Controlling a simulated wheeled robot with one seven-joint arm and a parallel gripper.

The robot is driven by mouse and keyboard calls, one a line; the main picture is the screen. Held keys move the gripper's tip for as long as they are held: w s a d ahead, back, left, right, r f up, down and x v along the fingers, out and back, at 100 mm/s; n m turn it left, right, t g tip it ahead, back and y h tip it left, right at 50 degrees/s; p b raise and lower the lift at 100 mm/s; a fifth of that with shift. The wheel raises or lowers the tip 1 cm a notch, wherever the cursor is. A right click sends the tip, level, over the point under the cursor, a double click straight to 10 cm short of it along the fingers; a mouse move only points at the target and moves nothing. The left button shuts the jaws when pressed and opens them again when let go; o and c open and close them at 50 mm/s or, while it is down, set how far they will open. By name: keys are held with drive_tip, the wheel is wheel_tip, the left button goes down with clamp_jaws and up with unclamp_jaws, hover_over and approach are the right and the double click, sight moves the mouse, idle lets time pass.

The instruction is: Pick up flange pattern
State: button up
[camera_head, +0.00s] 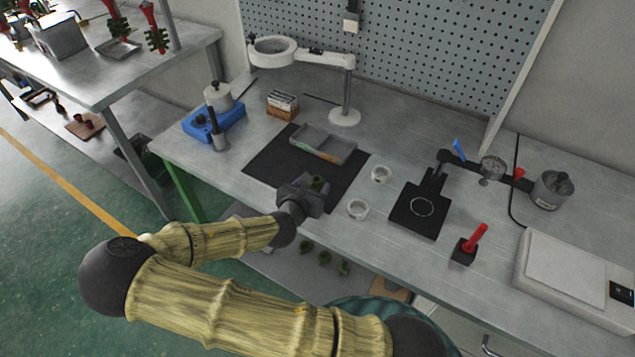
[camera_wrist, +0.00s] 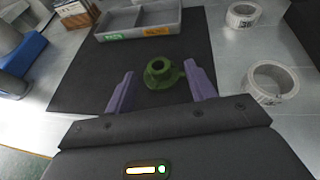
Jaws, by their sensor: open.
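The flange pattern (camera_wrist: 160,74) is a small green ring-shaped part with a raised hollow centre. It lies on the black mat (camera_wrist: 80,76) in the wrist view. My gripper (camera_wrist: 161,88) is open, with its two purple fingers on either side of the green part and a visible gap on each side.
A grey divided tray (camera_head: 323,144) lies at the mat's back edge. Two white tape rolls (camera_head: 357,209) are right of the mat. A magnifier lamp (camera_head: 345,117) stands behind. A blue-based pot (camera_head: 218,121) is at left, and a black plate (camera_head: 418,211) at right.

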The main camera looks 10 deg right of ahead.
sight(316, 180)
drive_tip(key=x, duration=0.5)
drive_tip(key=shift+w+a, duration=0.1)
drive_tip(key=shift+a, duration=0.05)
idle(0.3)
drive_tip(key=c, duration=1.1)
